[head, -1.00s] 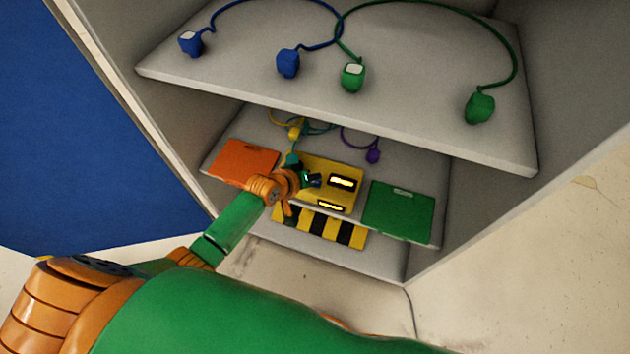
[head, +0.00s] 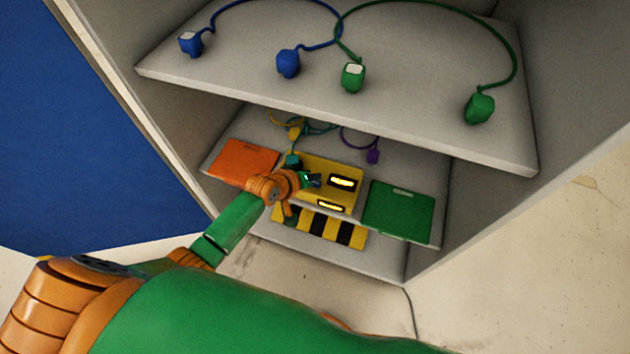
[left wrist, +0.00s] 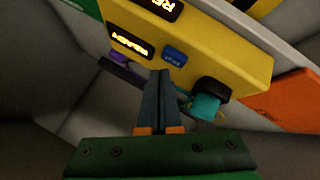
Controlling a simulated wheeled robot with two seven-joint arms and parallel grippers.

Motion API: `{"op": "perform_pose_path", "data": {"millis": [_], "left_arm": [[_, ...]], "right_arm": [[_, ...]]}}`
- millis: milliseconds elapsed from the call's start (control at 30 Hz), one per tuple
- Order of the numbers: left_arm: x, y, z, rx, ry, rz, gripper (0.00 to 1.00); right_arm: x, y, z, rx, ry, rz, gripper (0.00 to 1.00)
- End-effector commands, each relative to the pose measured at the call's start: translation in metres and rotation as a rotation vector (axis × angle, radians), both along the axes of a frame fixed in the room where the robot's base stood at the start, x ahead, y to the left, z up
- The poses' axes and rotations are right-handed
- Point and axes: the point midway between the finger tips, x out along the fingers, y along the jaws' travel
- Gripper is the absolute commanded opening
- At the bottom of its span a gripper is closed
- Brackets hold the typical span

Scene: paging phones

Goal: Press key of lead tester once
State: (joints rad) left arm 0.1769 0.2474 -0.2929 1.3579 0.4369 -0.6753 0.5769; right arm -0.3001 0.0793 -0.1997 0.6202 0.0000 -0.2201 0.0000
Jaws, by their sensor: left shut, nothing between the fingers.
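The lead tester is a yellow box (head: 350,172) on the lower shelf, with two lit displays on it. In the left wrist view the yellow lead tester (left wrist: 225,62) shows upside down, with a small blue key (left wrist: 174,55) beside a lit display (left wrist: 131,40). My left gripper (head: 311,181) is at the left part of the tester and hides some of it. In the left wrist view its shut, empty fingers (left wrist: 160,76) point at the tester, their tips just short of the key in the picture. I cannot tell whether they touch it. My right gripper is in neither view.
A teal plug (left wrist: 207,106) sits at a black socket on the tester. An orange panel (head: 240,162) lies left and a green panel (head: 398,209) right. The upper shelf (head: 420,110) overhangs, holding blue and green corded pieces. A striped strip (head: 330,229) lies below.

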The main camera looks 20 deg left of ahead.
Motion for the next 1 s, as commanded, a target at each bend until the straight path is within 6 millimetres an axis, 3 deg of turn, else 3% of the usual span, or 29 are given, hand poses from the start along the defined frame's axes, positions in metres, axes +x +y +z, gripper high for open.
{"op": "perform_pose_path", "data": {"millis": [1000], "left_arm": [[0.000,0.000,-0.011,0.000,0.000,0.000,0.00]], "right_arm": [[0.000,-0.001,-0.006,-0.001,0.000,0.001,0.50]]}}
